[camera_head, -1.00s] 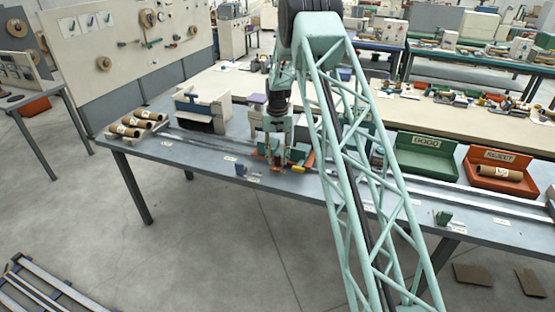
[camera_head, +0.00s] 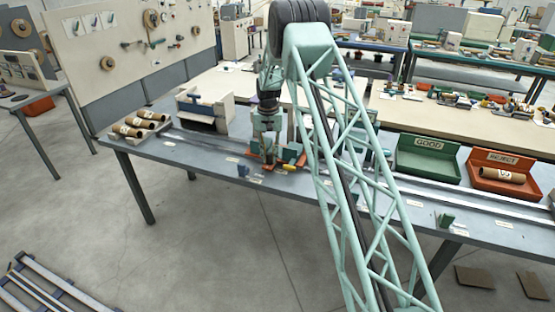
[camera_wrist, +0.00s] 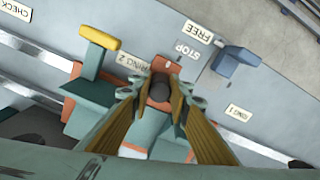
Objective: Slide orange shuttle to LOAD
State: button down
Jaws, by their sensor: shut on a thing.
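My gripper (camera_head: 268,158) is down at the rail on the grey bench, left of my lattice arm in the head view. In the wrist view my gripper (camera_wrist: 160,90) is shut on a dark round knob (camera_wrist: 159,88) on the orange shuttle (camera_wrist: 166,66). The fingers hide much of the shuttle; only orange parts show around them. In the head view a little of the orange shuttle (camera_head: 253,155) shows beside the fingers. I cannot make out a LOAD label.
A yellow-handled teal stop (camera_wrist: 100,38) and a blue block (camera_wrist: 238,68) flank the fingers. Labels STOP, FREE, RING 1, RING 2 and CHECK show. Cardboard tubes (camera_head: 135,128) lie at the bench's left end. Green (camera_head: 428,170) and red (camera_head: 500,188) trays stand right.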

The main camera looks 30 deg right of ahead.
jog(key=w+a, duration=0.3)
jog(key=shift+w+a, duration=0.15)
jog(key=shift+w, duration=0.15)
jog(key=c, duration=2.4)
grip_release()
jog(key=shift+s, duration=0.1)
